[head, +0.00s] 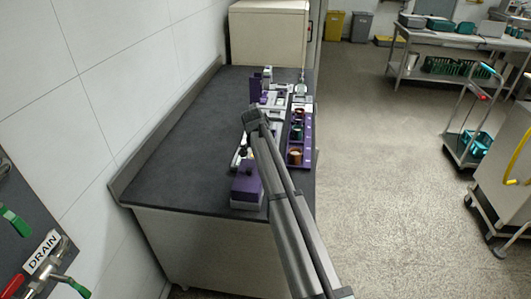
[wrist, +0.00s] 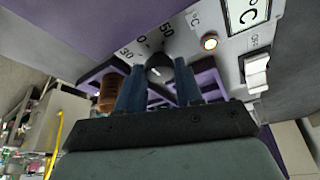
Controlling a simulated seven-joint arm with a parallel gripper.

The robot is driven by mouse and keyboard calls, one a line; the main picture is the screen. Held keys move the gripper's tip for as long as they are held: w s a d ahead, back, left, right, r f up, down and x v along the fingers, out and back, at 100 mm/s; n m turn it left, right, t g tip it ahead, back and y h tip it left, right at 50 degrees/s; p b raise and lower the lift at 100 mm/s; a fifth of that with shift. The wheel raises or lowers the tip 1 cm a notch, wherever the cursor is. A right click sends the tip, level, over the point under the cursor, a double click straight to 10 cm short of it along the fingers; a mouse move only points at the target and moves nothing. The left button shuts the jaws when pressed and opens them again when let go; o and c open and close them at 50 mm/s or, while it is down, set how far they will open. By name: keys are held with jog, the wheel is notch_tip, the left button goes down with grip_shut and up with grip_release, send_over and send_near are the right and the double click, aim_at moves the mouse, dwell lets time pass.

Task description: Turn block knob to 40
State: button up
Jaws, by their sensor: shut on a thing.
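The block knob (wrist: 158,66) is a dark round knob on a pale panel in the wrist view, with a small white mark on its face. Scale figures stand beside it: a 30 and a 50 can be read, and the one between is partly cut off to a 0. My gripper (wrist: 158,78) has its blue fingers on both sides of the knob and is shut on it. Exactly where the pointer stands is not clear. In the head view my arm reaches over the bench to the instruments, and its end hides the knob and fingertips.
Beside the knob are a lit round lamp (wrist: 210,43), a white rocker switch (wrist: 257,72) and a °C display (wrist: 248,12). A brown vial (wrist: 108,92) stands close to one finger. A purple rack (head: 307,156) lies along the bench's right edge. The bench's left side (head: 185,140) is clear.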

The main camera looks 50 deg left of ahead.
jog(key=o, duration=1)
jog(key=shift+o, duration=0.2)
jog(key=shift+r, duration=0.1)
jog(key=v, duration=1.3)
jog(key=shift+r, duration=0.25)
jog(key=shift+s, duration=0.1)
